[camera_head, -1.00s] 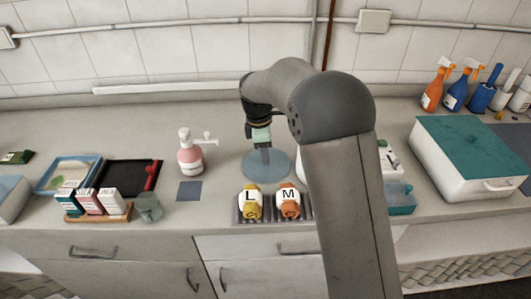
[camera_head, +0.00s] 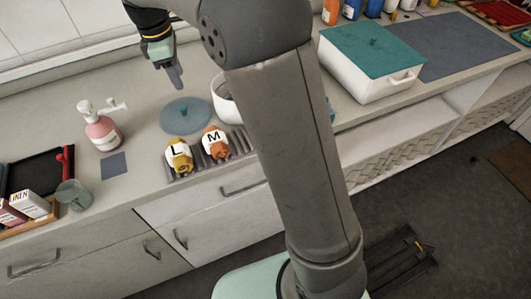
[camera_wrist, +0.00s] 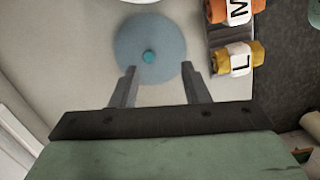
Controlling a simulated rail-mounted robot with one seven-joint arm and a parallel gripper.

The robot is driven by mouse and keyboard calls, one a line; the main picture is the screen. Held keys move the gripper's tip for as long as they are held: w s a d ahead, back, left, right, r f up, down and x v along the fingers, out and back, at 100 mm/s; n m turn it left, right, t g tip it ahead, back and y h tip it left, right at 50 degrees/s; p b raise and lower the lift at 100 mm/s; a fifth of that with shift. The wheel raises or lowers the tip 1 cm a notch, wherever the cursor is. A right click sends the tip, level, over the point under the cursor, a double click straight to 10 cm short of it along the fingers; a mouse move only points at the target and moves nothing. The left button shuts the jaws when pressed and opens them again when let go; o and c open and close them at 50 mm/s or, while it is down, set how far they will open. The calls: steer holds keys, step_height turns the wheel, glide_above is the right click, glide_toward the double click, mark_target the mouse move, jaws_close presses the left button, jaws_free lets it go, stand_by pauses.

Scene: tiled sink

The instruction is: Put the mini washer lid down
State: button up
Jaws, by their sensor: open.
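The mini washer lid, a round translucent blue disc (camera_head: 187,115) with a small knob, lies flat on the counter. In the wrist view the lid (camera_wrist: 128,42) shows its teal knob (camera_wrist: 149,57) in the middle, ahead of my fingertips. My gripper (camera_head: 177,80) is above and behind the lid, apart from it. In the wrist view my gripper (camera_wrist: 160,72) has its two fingers spread, with nothing between them. A white round bowl (camera_head: 222,103), probably the washer, stands right of the lid, partly hidden by my arm.
A pink pump bottle (camera_head: 101,130) stands to the left. A white box with a teal lid (camera_head: 368,62) is at the right.

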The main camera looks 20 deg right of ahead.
steer(key=s+d+f+m, duration=0.2)
steer(key=s+d+m, duration=0.3)
steer(key=s, duration=0.5)
steer(key=s+d+f+m, duration=0.3)
steer(key=s+m, duration=0.3)
steer(key=s, duration=0.3)
steer(key=s+d+f+m+y, duration=0.1)
steer(key=s+d+f+m, duration=0.2)
steer(key=s, duration=0.7)
steer(key=d+m, duration=0.2)
steer(key=d, duration=0.1)
steer(key=shift+s+d, duration=0.35)
steer(key=shift+c, duration=0.4)
